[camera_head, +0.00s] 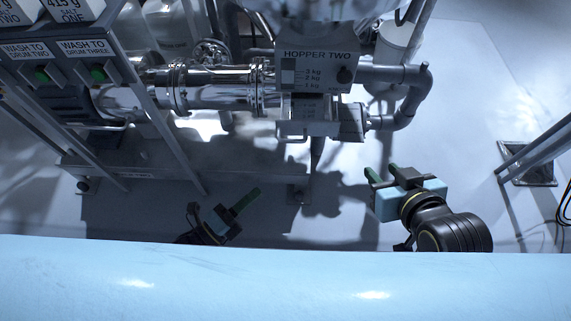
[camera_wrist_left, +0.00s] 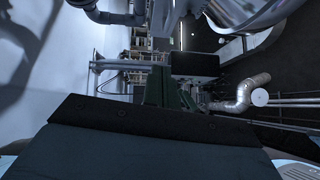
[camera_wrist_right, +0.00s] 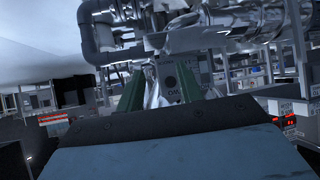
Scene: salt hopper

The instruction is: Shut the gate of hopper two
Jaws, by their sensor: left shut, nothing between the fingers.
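Hopper two shows in the head view by its grey panel (camera_head: 317,72) marked HOPPER TWO, with a 1 to 3 kg scale and a dark knob. Below the panel is a boxy metal outlet (camera_head: 308,108) with a small loop handle (camera_head: 291,137) at its lower left. I cannot tell how far the gate is open. My left gripper (camera_head: 250,197) is shut and empty, below and left of the outlet, apart from it. Its green fingers lie together in the left wrist view (camera_wrist_left: 168,88). My right gripper (camera_head: 381,171) is open and empty, below and right of the outlet.
Shiny horizontal piping (camera_head: 215,88) runs left from the outlet, and a grey bent pipe (camera_head: 412,95) is at its right. A frame with green wash buttons (camera_head: 98,74) stands at the left. The floor between my grippers looks clear. A floor drain (camera_head: 528,165) is far right.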

